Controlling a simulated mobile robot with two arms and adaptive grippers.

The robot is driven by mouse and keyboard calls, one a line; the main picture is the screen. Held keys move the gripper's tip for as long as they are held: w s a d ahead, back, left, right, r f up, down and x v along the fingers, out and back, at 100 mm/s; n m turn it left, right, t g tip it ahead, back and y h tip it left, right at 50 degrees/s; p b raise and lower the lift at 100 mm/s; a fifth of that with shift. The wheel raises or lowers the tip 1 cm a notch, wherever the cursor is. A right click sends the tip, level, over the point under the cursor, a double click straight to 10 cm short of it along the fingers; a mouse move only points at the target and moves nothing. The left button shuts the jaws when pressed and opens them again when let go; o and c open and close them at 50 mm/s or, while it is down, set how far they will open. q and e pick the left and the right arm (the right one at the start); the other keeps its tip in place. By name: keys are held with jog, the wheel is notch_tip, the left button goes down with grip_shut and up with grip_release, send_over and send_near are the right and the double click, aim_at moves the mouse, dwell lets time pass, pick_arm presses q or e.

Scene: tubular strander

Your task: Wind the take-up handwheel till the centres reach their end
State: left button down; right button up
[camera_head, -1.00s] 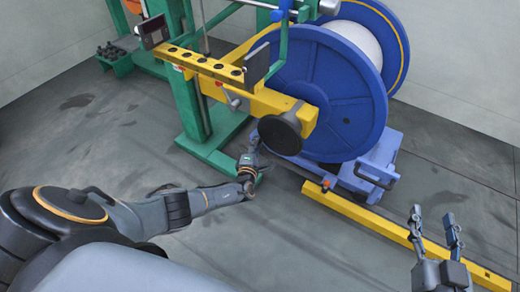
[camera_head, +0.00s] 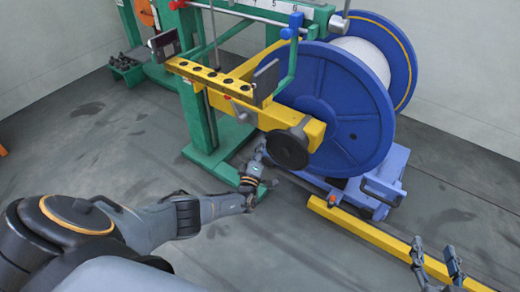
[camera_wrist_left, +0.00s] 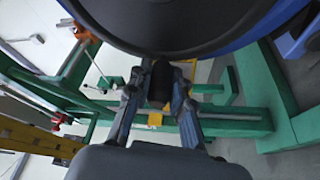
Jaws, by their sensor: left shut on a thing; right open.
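The take-up handwheel (camera_head: 288,148) is a black disc at the end of the yellow beam, in front of the blue reel. In the left wrist view its dark rim (camera_wrist_left: 180,40) fills the top of the picture. My left gripper (camera_head: 260,160) is at the lower left edge of the wheel. In the left wrist view, my left gripper (camera_wrist_left: 160,95) is shut on a short black handle (camera_wrist_left: 160,80) just below the rim. The handle is hidden in the head view. My right gripper (camera_head: 436,262) is open and empty at the lower right, over the yellow rail.
The large blue reel (camera_head: 335,110) stands on a blue base (camera_head: 385,180) behind the wheel. The yellow beam (camera_head: 230,88) juts from the green frame (camera_head: 195,105). A yellow floor rail (camera_head: 380,238) runs to the lower right.

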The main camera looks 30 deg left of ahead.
pick_arm(q)
jog(key=shift+a+r, duration=0.1)
jog(key=shift+r, duration=0.1)
jog(key=c, duration=1.2)
grip_release()
jog(key=shift+f, duration=0.1)
jog(key=shift+s+d+f, duration=0.15)
jog(key=shift+s+d, duration=0.1)
jog(key=shift+s, duration=0.25)
jog(key=v, duration=1)
jog(key=shift+s+d, duration=0.1)
jog(key=shift+s, duration=0.3)
